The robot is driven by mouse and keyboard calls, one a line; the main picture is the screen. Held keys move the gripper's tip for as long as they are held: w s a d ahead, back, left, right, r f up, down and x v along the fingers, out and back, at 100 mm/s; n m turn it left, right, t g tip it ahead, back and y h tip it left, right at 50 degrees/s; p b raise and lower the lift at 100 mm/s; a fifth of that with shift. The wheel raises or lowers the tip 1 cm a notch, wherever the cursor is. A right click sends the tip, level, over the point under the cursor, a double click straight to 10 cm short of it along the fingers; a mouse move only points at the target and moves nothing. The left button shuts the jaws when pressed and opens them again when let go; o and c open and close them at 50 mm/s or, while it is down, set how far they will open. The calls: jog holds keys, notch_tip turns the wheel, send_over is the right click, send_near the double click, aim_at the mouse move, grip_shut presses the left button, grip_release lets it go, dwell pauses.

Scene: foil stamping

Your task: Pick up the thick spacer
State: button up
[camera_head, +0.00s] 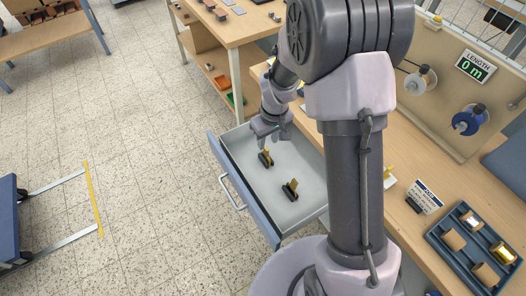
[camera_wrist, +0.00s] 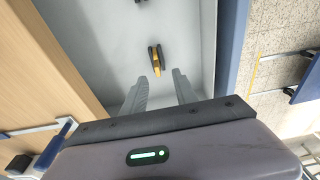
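Two small black pieces, each with a yellow upright part, stand in an open grey drawer (camera_head: 250,143). I cannot tell which is the thick spacer. In the wrist view, the nearer piece (camera_wrist: 155,59) lies just ahead of the fingertips, and the other is cut by the top edge (camera_wrist: 138,1). My gripper (camera_wrist: 160,77) is open and empty, its fingers spread on either side below the nearer piece.
The drawer's blue front (camera_head: 243,190) and side walls surround the pieces. The wooden bench (camera_head: 420,195) carries a blue tray (camera_head: 440,238) of rolls, a small sign (camera_head: 424,196) and a panel with spools and a "0 m" display (camera_head: 475,66). My arm hides part of the bench.

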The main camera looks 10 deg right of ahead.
aim_at(266, 149)
jog(key=f+b, duration=0.1)
jog(key=f, duration=0.2)
jog(key=w+f+b, duration=0.1)
jog(key=f, duration=0.2)
jog(key=w+f+b, duration=0.1)
jog(key=f, duration=0.2)
jog(key=shift+w+f, duration=0.1)
jog(key=shift+r, duration=0.2)
jog(key=shift+c, duration=0.2)
grip_shut()
